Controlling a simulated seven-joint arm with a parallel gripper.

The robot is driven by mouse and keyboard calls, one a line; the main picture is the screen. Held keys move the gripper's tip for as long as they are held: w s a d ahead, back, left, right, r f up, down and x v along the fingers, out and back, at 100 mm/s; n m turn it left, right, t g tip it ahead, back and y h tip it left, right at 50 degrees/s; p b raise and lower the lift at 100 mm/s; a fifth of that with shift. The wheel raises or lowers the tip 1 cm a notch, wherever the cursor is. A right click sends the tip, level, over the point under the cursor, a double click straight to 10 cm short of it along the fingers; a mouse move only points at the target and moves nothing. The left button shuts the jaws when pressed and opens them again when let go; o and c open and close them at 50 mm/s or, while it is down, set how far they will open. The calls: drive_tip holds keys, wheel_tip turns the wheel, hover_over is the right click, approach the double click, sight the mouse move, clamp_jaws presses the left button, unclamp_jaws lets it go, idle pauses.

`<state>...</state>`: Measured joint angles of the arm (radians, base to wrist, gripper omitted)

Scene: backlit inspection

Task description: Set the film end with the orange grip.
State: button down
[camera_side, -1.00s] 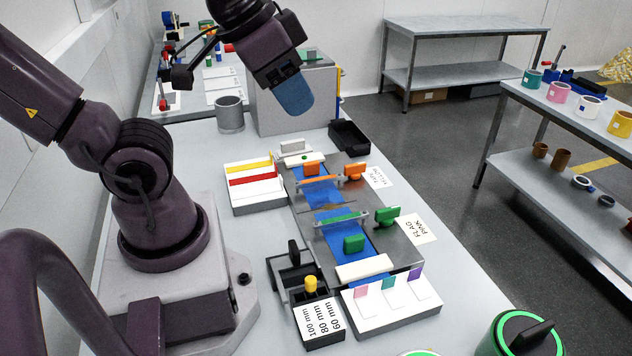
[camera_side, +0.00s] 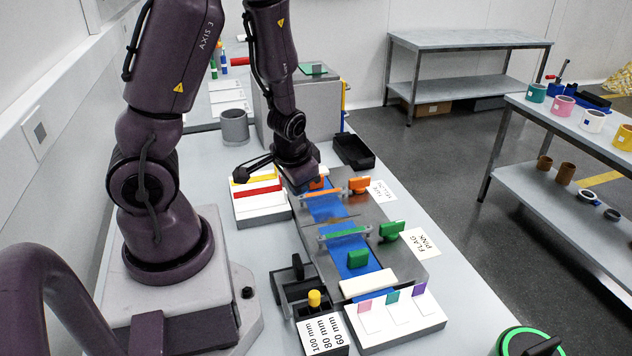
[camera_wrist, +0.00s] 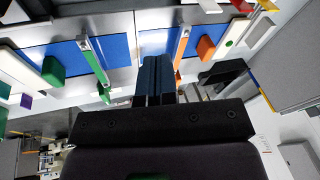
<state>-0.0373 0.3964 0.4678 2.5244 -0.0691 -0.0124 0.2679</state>
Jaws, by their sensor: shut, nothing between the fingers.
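The orange grip (camera_side: 318,183) is a small block at the far end of the upper blue film (camera_side: 326,211); my gripper partly hides it in the side view. The clamp's orange knob (camera_side: 359,185) stands at the strip's right side. My gripper (camera_wrist: 154,62) is shut and empty, its dark blue fingers left of the orange grip in the wrist view. In the side view my gripper (camera_side: 302,183) is low over the far end; contact cannot be told.
A green grip (camera_side: 357,259), green clamp bar (camera_side: 344,233) and green knob (camera_side: 391,231) sit on the nearer part. A white rack with yellow and red strips (camera_side: 262,208) is close left. A black tray (camera_side: 354,151) lies behind right; a grey cup (camera_side: 234,126) behind left.

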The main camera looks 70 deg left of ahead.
sight(320, 187)
drive_tip(key=w+a+f+t+y, duration=0.1)
drive_tip(key=w+a+f, duration=0.1)
drive_tip(key=a, duration=0.1)
drive_tip(key=w+a+f+m+t+y, duration=0.1)
drive_tip(key=w+a+f, duration=0.1)
drive_tip(key=a, duration=0.1)
drive_tip(key=w+a+f, duration=0.2)
drive_tip(key=a+f, duration=0.1)
drive_tip(key=shift+w+a+m+t+y, duration=0.1)
drive_tip(key=shift+w+m+t+y, duration=0.2)
drive_tip(key=shift+t+y, duration=0.1)
drive_tip(key=shift+r, duration=0.1)
drive_tip(key=shift+a, duration=1.45)
